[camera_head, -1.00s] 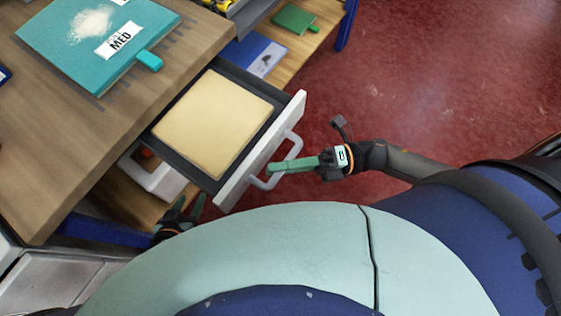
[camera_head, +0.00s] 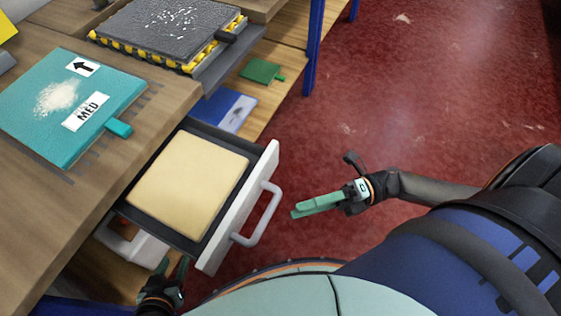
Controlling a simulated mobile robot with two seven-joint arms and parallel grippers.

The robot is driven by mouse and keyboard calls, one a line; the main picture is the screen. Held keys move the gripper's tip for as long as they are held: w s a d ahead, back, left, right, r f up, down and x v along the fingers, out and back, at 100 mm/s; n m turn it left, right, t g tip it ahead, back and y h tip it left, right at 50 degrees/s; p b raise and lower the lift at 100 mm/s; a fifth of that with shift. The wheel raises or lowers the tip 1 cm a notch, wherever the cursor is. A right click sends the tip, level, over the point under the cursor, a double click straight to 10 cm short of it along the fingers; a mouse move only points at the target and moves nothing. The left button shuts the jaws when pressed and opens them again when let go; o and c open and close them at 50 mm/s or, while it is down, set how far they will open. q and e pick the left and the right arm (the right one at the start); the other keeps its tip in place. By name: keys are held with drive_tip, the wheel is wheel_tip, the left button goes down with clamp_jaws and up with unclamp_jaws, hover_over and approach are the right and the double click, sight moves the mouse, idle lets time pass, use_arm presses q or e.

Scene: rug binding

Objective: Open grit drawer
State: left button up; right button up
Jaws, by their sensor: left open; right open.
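The grit drawer (camera_head: 236,213) is pulled out from under the wooden bench. Its front is white, with a light grey bar handle (camera_head: 262,216). A pale yellow block or sheet (camera_head: 188,185) lies inside its dark tray. My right gripper (camera_head: 294,210) is open and empty, to the right of the handle and apart from it, over the red floor. My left gripper (camera_head: 173,266) is open at the lower left, just left of and below the drawer front's near end. It appears empty.
A teal board marked MED (camera_head: 50,125), with pale powder, lies on the bench top (camera_head: 180,88). A dark grey slab with yellow edging (camera_head: 165,30) sits farther back. A blue board (camera_head: 222,108) and a green one (camera_head: 261,70) lie on a lower shelf. Red floor is clear at right.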

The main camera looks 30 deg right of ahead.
use_arm(q)
drive_tip(key=shift+f, duration=0.1)
use_arm(e)
drive_tip(key=shift+v, duration=1.75)
use_arm(q)
drive_tip(key=shift+s+f, duration=0.15)
drive_tip(key=shift+s, duration=0.1)
drive_tip(key=shift+s, duration=0.1)
use_arm(e)
drive_tip(key=shift+s, duration=0.15)
